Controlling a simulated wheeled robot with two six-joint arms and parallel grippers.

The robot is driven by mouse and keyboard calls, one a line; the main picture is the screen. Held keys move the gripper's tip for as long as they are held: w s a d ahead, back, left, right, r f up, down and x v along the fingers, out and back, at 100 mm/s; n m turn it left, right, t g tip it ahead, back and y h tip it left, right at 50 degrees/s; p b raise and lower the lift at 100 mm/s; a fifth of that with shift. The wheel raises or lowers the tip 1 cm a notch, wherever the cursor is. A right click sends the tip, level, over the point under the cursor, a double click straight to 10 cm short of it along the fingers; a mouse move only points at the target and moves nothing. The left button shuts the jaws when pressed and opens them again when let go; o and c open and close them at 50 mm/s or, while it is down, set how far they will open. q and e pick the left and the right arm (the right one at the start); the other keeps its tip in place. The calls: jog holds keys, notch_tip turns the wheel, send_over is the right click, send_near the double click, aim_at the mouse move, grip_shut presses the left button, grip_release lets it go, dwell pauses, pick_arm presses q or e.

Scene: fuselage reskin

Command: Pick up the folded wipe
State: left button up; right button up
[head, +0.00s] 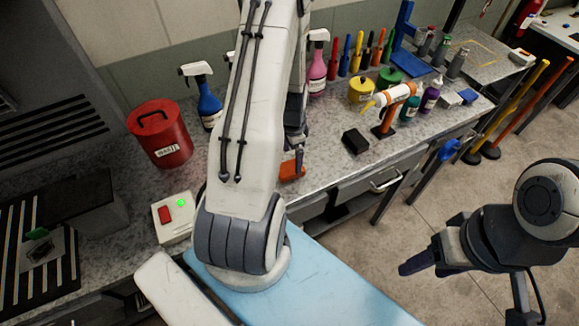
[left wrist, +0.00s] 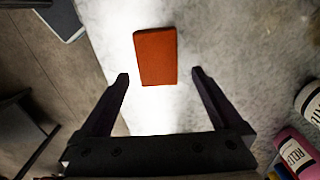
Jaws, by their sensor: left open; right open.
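The folded wipe is a flat orange-red rectangle (left wrist: 156,56) lying on the pale bench top in the left wrist view. In the head view an orange patch of it (head: 291,171) shows near the bench's front edge, partly hidden by my left arm. My left gripper (left wrist: 160,75) is open and empty. Its fingers are spread wider than the wipe, which lies ahead of and between the fingertips, not gripped. In the head view my left gripper (head: 297,160) is mostly hidden behind my arm. My right gripper (head: 418,262) is open and empty over the floor, away from the bench.
A red waste can (head: 160,135), a blue spray bottle (head: 203,97) and a switch box (head: 173,217) stand to the left. A pink spray bottle (head: 317,68) is behind. A black block (head: 355,141) and an orange-white tool (head: 389,105) lie to the right.

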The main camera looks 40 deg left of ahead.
aim_at(292, 166)
pick_arm(q)
jog(key=shift+s+d+f+p, duration=0.15)
jog(key=shift+f+p, duration=0.4)
jog(key=shift+f, duration=1.25)
pick_arm(e)
jog(key=shift+r, duration=0.85)
pick_arm(q)
jog(key=c, duration=1.3)
jog(key=shift+o, duration=0.2)
jog(key=shift+r, duration=0.15)
pick_arm(e)
jog(key=shift+f, duration=0.1)
pick_arm(q)
jog(key=shift+r+b, duration=0.5)
jog(key=shift+r, duration=0.1)
notch_tip(292, 166, up, 3)
jog(key=shift+f+b, duration=0.2)
jog(key=shift+b, duration=0.4)
jog(key=d+r+b, duration=0.1)
jog(key=d+r, duration=0.2)
jog(key=d, duration=0.2)
jog(key=s+d+r+b, duration=0.1)
jog(key=d+r+b, duration=0.1)
jog(key=d+r, duration=0.2)
jog(key=d, duration=0.2)
jog(key=shift+d, duration=0.3)
pick_arm(e)
notch_tip(292, 166, down, 5)
jog(key=shift+r, duration=0.1)
